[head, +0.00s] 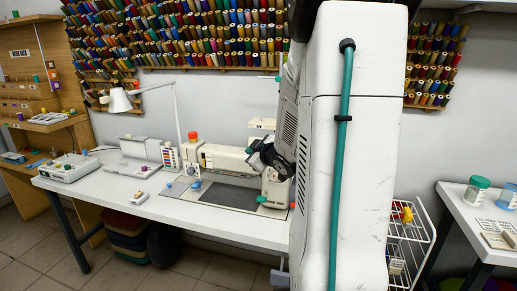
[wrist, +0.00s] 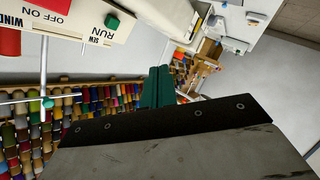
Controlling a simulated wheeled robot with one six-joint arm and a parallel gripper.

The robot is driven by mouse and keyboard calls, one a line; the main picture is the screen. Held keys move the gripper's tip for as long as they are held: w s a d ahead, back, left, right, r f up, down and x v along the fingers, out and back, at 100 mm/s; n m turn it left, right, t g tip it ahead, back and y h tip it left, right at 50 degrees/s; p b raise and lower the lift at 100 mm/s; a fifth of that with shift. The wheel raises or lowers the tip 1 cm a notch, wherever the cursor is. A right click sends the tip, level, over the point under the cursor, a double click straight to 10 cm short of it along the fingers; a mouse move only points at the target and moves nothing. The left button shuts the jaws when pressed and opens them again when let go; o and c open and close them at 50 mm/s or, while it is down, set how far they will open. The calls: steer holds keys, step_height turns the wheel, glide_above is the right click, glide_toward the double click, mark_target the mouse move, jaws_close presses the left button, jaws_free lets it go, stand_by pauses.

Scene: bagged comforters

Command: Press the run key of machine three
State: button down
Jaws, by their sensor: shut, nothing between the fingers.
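In the wrist view, a cream panel (wrist: 75,18) shows upside down at the upper left, with the words RUN, SEW, OFF ON and part of WIND. A green key (wrist: 112,23) sits beside RUN. My gripper (wrist: 158,72) shows its dark green fingers together and empty, to the right of and below the green key in the picture, apart from it. In the head view, a white sewing machine (head: 225,157) stands on the white table, and my arm hides its right end. I see no machine number.
The white table (head: 100,184) also carries a white device (head: 140,157), a control box (head: 70,167), a small white box (head: 139,198) and a lamp (head: 120,101). Thread spools (head: 200,38) cover the wall. A wire rack (head: 408,235) and another table (head: 460,208) stand right.

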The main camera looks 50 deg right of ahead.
steer(key=w+d+f, duration=0.2)
steer(key=w+d, duration=0.1)
steer(key=d, duration=0.4)
steer(key=shift+d+f, duration=0.2)
steer(key=shift+f, duration=0.1)
stand_by(1.8)
steer(key=shift+w+d+f, duration=0.1)
steer(key=shift+w+d, duration=0.1)
steer(key=shift+d, duration=0.2)
